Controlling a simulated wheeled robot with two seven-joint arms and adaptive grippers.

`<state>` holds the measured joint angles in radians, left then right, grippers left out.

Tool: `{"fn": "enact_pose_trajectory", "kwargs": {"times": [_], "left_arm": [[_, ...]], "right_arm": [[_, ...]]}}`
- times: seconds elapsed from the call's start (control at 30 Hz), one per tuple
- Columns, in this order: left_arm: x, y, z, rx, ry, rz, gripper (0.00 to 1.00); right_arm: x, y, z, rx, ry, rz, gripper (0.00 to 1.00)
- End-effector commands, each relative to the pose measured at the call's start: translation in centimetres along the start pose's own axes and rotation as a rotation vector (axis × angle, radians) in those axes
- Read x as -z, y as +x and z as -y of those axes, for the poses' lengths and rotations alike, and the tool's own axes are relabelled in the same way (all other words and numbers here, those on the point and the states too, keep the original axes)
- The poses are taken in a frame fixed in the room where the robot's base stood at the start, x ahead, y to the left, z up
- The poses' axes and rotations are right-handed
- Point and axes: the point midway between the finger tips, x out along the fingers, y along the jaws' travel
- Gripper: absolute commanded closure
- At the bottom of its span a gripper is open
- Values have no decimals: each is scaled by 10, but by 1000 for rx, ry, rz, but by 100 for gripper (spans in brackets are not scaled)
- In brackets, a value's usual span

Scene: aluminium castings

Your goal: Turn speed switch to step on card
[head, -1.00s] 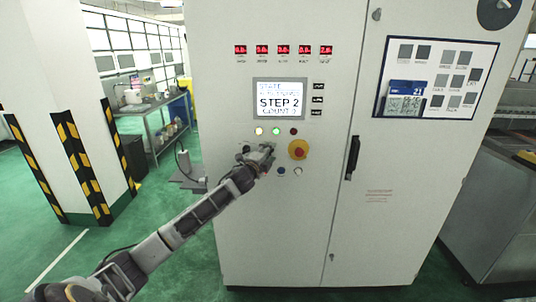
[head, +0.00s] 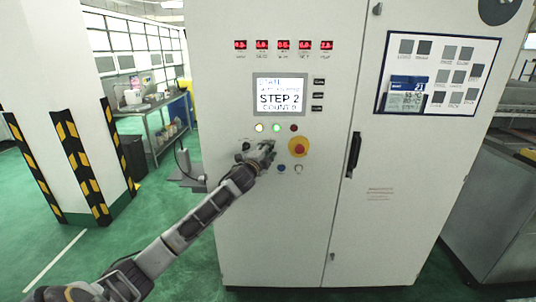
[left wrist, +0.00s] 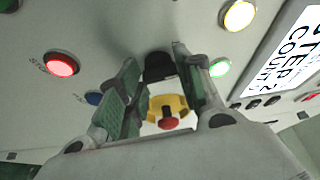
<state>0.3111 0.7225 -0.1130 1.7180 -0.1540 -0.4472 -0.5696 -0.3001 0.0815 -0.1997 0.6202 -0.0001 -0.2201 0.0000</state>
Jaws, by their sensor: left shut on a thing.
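My left gripper (head: 269,148) is at the panel on the white cabinet, below the lamps and left of the emergency stop (head: 298,147). In the left wrist view its two fingers (left wrist: 160,88) are closed around the black speed switch knob (left wrist: 157,66). The knob is hidden behind the gripper in the head view. The display (head: 279,96) reads STEP 2; its count line is small. The card (head: 407,92), with a blue top, hangs on the board on the right door. Its lower text is too small to read surely. My right gripper is not in view.
The yellow and red emergency stop also shows between the fingers in the left wrist view (left wrist: 168,113). The black door handle (head: 353,155) is farther right.

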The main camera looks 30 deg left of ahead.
Motion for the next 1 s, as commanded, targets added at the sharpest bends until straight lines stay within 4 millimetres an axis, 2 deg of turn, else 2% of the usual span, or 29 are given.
{"fn": "enact_pose_trajectory", "kwargs": {"times": [0.03, 0.6, 1.0], "left_arm": [[0, 0, -5, 9, -25, 0, 88], [0, 0, -8, 124, -305, 0, 88], [1, 0, -9, 201, -494, 0, 88]], "right_arm": [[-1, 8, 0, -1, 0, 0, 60], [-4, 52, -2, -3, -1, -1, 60], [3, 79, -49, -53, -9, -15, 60]]}}
